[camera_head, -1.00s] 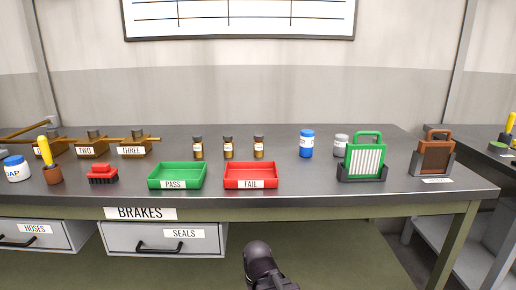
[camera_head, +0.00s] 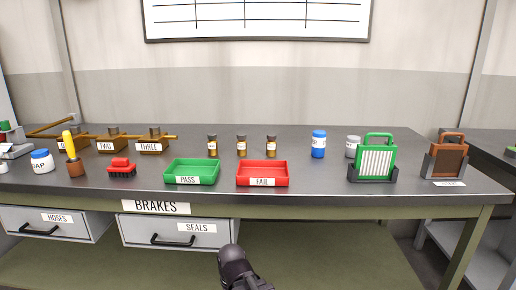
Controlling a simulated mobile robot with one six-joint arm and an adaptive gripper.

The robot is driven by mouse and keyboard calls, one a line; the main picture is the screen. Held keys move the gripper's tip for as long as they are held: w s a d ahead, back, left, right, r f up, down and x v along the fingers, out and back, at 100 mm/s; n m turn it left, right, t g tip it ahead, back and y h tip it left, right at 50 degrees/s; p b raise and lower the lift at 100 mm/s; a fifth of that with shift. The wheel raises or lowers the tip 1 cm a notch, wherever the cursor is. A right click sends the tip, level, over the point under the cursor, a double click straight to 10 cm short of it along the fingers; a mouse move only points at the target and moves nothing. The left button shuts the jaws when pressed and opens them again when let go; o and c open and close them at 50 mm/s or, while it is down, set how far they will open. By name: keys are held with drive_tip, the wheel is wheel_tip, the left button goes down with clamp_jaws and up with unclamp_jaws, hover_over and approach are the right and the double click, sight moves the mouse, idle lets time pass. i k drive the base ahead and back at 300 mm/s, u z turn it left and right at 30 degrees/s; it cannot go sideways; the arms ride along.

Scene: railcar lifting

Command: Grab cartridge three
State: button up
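A brown block labelled THREE (camera_head: 153,140) sits on the back left of the bench, with a dark knob on top and a thin orange-brown rod at its side. It is the only thing in view marked three. Similar blocks labelled TWO (camera_head: 107,141) and one with a mostly hidden label (camera_head: 74,141) stand to its left. A dark rounded part of my arm shows at the bottom middle, in front of the bench and well away from the blocks. My gripper's fingers do not show.
A green PASS tray (camera_head: 193,182), a red FAIL tray (camera_head: 263,182) and brown bottles (camera_head: 241,147) fill the middle. A green-framed filter (camera_head: 376,160) stands at right.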

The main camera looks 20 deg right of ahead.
sight(271, 144)
drive_tip(key=u, duration=0.7)
drive_tip(key=k, duration=1.35)
drive_tip(key=z, duration=0.85)
drive_tip(key=i, duration=1)
drive_tip(key=z, duration=0.05)
